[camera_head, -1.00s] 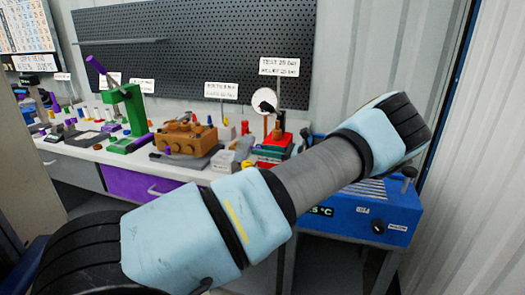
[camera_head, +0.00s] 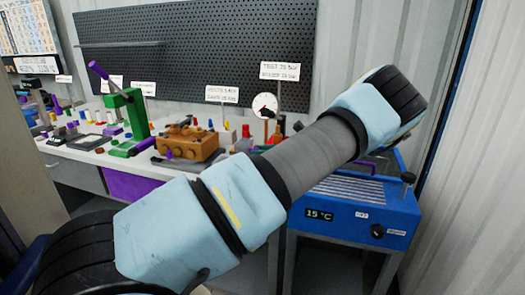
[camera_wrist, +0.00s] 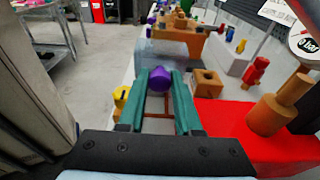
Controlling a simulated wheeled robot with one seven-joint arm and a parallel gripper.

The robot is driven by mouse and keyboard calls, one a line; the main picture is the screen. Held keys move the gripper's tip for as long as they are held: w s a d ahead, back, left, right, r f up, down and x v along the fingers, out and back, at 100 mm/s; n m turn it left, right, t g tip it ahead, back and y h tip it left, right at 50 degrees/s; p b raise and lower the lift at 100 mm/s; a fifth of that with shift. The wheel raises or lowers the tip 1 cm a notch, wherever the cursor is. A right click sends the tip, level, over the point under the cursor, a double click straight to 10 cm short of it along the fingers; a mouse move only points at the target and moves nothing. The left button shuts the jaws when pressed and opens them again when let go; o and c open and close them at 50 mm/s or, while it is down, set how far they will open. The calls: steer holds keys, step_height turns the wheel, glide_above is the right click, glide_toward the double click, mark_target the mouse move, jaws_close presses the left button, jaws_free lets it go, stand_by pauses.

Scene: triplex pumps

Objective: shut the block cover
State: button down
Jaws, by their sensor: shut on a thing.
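My gripper (camera_wrist: 158,88) has two green fingers closed around a purple knob (camera_wrist: 160,79) in the wrist view. A pale, see-through cover-like panel (camera_wrist: 168,50) shows just beyond the knob; I cannot tell whether they are joined. In the head view my own arm crosses the middle and hides the gripper. A blue unit (camera_head: 345,222) reading 15 °C stands at the right, with a purple bar (camera_head: 366,164) on its top, partly behind my arm. I cannot tell which part is the block cover.
In the wrist view a red base (camera_wrist: 225,125) with an orange post (camera_wrist: 277,110) lies close on the right. An orange block (camera_head: 188,143) and a green press (camera_head: 128,115) stand on the bench. Floor is free at the left of the wrist view.

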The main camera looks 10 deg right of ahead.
steer(key=shift+w+a+r+g+h+p, duration=0.15)
steer(key=shift+a+r+g+h+p, duration=0.15)
steer(key=shift+r+h+p, duration=0.2)
steer(key=shift+w+a+r+g+h+p, duration=0.15)
steer(key=shift+a+r+g+h+p, duration=0.1)
steer(key=shift+r+h+p, duration=0.25)
steer(key=shift+w+a+r+g+h+p, duration=0.3)
steer(key=shift+a+g+h+p, duration=0.2)
steer(key=shift+h+p, duration=0.35)
steer(key=c, duration=0.6)
jaws_free()
steer(key=b+v, duration=0.3)
steer(key=v, duration=0.7)
steer(key=shift+s+d+b, duration=0.2)
steer(key=shift+d+b, duration=0.05)
steer(key=shift+b, duration=0.15)
steer(key=shift+r, duration=0.15)
steer(key=shift+c, duration=0.2)
